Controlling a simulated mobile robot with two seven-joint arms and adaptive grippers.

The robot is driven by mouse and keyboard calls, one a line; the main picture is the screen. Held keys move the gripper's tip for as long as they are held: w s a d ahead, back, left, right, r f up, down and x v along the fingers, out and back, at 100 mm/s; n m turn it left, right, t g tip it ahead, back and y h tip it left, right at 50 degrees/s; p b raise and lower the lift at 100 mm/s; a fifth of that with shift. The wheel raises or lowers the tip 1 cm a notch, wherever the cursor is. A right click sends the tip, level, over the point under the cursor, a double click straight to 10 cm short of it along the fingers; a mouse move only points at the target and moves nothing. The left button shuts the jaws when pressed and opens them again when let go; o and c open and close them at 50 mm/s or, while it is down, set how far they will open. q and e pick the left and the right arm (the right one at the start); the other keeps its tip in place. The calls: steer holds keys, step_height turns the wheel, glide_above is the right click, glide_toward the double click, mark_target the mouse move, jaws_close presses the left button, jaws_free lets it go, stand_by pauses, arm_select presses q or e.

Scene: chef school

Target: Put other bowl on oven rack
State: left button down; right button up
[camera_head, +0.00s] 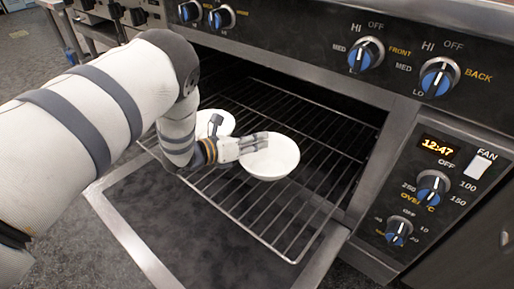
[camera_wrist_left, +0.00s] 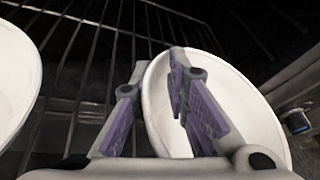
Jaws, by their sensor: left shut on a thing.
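A white bowl (camera_head: 272,158) is at my left gripper (camera_head: 252,143), over the middle of the pulled-out oven rack (camera_head: 290,222). In the left wrist view, the gripper (camera_wrist_left: 185,85) is shut on the rim of this bowl (camera_wrist_left: 232,100). I cannot tell whether the bowl touches the rack. A second white bowl (camera_head: 214,122) is on the rack to the left, partly hidden behind my left arm. It also shows at the left edge of the left wrist view (camera_wrist_left: 14,80). My right gripper is in neither view.
The oven door (camera_head: 165,215) is open downward below the rack. The control panel (camera_head: 425,190) with knobs and a clock stands to the right. A row of knobs (camera_head: 366,54) is above the opening. The rack's right and front parts are bare.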

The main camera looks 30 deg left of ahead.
arm_select(q)
step_height(320, 180, down, 2)
steer(key=shift+r, duration=0.2)
steer(key=shift+f, duration=0.1)
steer(key=c, duration=1.6)
jaws_free()
steer(key=shift+o, duration=0.2)
steer(key=shift+s+a+r, duration=0.15)
steer(key=shift+s+r, duration=0.05)
steer(key=shift+s, duration=0.05)
steer(key=p+v, duration=0.3)
steer(key=v, duration=0.8)
steer(key=shift+s, duration=0.2)
